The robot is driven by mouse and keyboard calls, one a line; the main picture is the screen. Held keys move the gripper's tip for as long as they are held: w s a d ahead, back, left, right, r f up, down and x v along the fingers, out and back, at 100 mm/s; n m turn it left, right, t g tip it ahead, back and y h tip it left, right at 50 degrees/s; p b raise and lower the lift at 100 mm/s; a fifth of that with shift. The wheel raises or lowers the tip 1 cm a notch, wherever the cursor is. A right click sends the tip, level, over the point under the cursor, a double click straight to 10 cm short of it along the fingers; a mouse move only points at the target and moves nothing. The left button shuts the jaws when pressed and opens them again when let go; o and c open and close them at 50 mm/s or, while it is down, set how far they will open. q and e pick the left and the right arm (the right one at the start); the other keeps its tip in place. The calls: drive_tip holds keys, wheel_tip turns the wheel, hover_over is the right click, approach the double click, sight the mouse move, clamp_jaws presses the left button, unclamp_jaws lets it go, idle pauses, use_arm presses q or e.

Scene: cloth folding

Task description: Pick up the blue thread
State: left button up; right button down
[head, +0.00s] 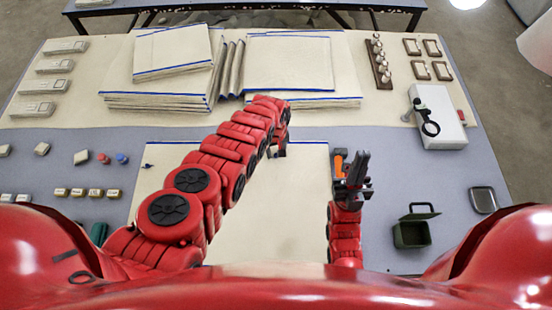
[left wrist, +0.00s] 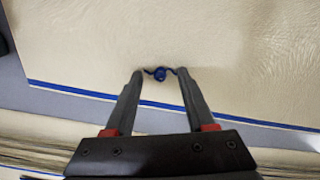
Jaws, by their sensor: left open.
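A small curled blue thread (left wrist: 160,74) lies on the cream cloth (left wrist: 190,35) in the left wrist view, near the cloth's blue edge. My left gripper (left wrist: 159,78) is open, with one fingertip on each side of the thread. The thread's ends reach close to both fingertips; I cannot tell whether they touch. In the head view my left gripper (head: 281,150) is over the cloth (head: 265,215) near its far blue edge, and the thread is hidden there. My right gripper (head: 356,166) is at the cloth's right edge, beside an orange object (head: 339,163); its jaw state is unclear.
Folded cloth stacks (head: 290,65) stand behind the left gripper. A rack of spools (head: 378,60) and a white box (head: 437,117) with a black ring are back right. A green open box (head: 411,234) and a metal tray (head: 482,200) are right. Small blocks (head: 88,192) lie left.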

use_arm(q)
clamp_jaws()
drive_tip(key=shift+r, duration=0.15)
idle(0.4)
